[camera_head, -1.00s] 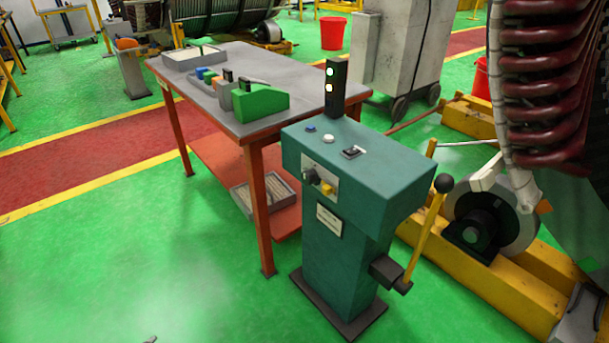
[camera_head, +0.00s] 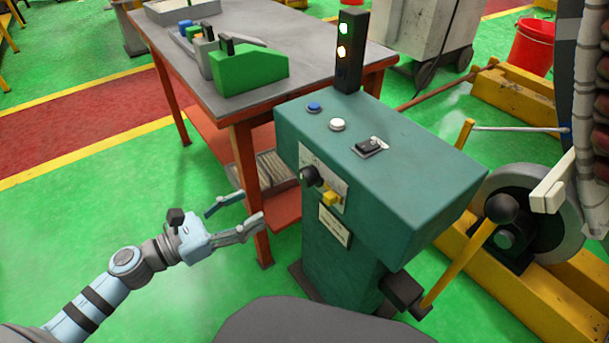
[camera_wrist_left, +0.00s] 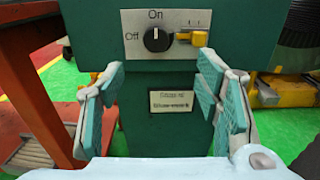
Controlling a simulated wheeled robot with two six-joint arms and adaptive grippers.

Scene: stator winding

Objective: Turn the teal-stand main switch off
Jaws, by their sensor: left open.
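The teal stand (camera_head: 372,185) stands upright in front of me. On its front plate is the black rotary main switch (camera_head: 311,176), beside a yellow part (camera_head: 331,198). In the left wrist view the switch knob (camera_wrist_left: 157,39) sits below the word "On" and right of "Off", and its white mark appears to point up toward "On". My left gripper (camera_head: 238,214) is open and empty, left of the stand and apart from the switch. In the wrist view its two fingers (camera_wrist_left: 160,88) spread below the switch, on either side of it. My right gripper is not in view.
A signal light (camera_head: 350,50) with lit lamps rises behind the stand's top, which carries blue and white buttons. A lever with a black ball (camera_head: 501,209) stands at the right. A work table (camera_head: 200,70) with a green block is behind left. Green floor at left is free.

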